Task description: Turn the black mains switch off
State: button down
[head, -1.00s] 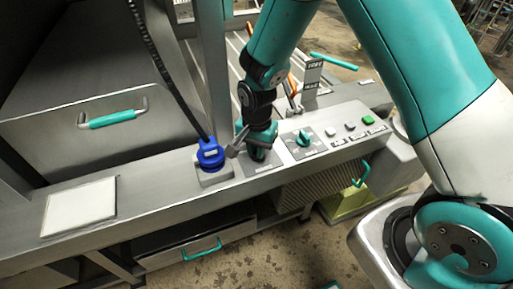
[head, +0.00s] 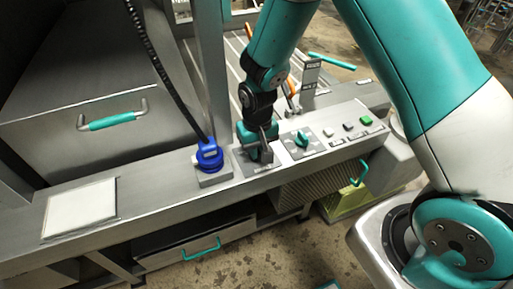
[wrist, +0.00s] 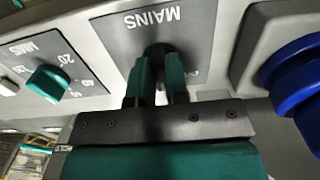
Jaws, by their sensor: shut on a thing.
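The black mains switch (wrist: 157,52) sits on a grey plate (wrist: 205,30) marked MAINS, which reads upside down in the wrist view. My gripper (wrist: 157,68) has its teal fingers on either side of the switch and is shut on it. The fingers hide much of the switch, so its exact setting cannot be read. In the head view my gripper (head: 262,152) is down at the panel, between the blue plug and the teal knob, and hides the switch.
A blue plug (head: 209,156) with a black coiled cable stands close left of my gripper; it shows at right in the wrist view (wrist: 295,75). A teal knob (head: 302,138) and several buttons, one green (head: 366,121), lie to the right.

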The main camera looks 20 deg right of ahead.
jog(key=n, duration=0.4)
jog(key=shift+d+n, duration=0.1)
jog(key=shift+n, duration=0.2)
jog(key=n, duration=0.4)
jog(key=shift+w+d, duration=0.1)
jog(key=shift+n, duration=0.3)
jog(key=c, duration=1.1)
grip_release()
notch_tip(320, 180, up, 18)
jog(key=shift+f, duration=0.25)
